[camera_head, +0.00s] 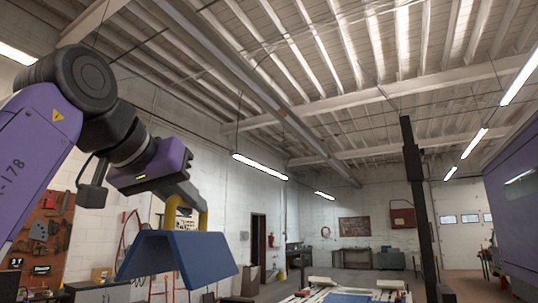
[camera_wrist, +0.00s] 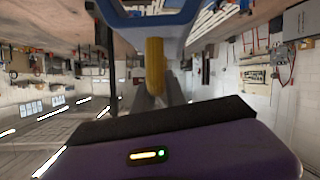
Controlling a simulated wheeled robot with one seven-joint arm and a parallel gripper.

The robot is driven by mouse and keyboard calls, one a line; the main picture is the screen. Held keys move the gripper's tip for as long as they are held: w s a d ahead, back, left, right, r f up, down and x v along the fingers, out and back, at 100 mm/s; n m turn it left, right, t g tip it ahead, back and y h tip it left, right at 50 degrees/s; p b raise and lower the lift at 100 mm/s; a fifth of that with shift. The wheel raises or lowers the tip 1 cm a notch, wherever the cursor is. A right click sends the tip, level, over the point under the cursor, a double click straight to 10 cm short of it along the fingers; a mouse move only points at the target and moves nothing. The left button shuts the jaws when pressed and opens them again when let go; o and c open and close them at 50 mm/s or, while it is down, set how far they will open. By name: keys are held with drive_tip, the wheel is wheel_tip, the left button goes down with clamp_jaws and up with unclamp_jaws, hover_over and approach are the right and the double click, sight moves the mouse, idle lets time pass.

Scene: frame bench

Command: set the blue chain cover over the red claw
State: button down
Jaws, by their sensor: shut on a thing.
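The blue chain cover (camera_head: 206,257) is a folded plate with a flat top and sloping sides, and a yellow handle (camera_head: 203,220) above it. My gripper (camera_head: 187,208) is shut on that handle and holds the cover in the air at the lower left of the head view. In the wrist view, the yellow handle (camera_wrist: 155,65) sits between the fingers of my gripper (camera_wrist: 158,92), and part of the blue cover (camera_wrist: 198,22) shows beyond it. I cannot make out the red claw in either view.
A bench top (camera_head: 385,296) with small parts, including a cream block (camera_head: 391,284) and a flat blue piece (camera_head: 347,298), shows at the bottom edge, cut off. A dark post (camera_head: 417,200) stands right of it. A large purple body (camera_head: 515,200) is at far right.

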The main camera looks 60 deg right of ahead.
drive_tip(key=s+d+r+m+g+p, duration=0.1)
drive_tip(key=s+r+g, duration=0.1)
drive_tip(key=s, duration=0.5)
drive_tip(key=s+d+r+m+g+p, duration=0.1)
drive_tip(key=s+r+m+g, duration=0.1)
drive_tip(key=s, duration=0.5)
drive_tip(key=shift+s+d+r+m, duration=0.25)
drive_tip(key=shift+d+r+m, duration=0.1)
drive_tip(key=shift+r, duration=0.25)
drive_tip(key=shift+a, duration=0.1)
drive_tip(key=shift+f+b, duration=4.85)
drive_tip(key=shift+f, duration=2.95)
drive_tip(key=c, duration=1.3)
unclamp_jaws()
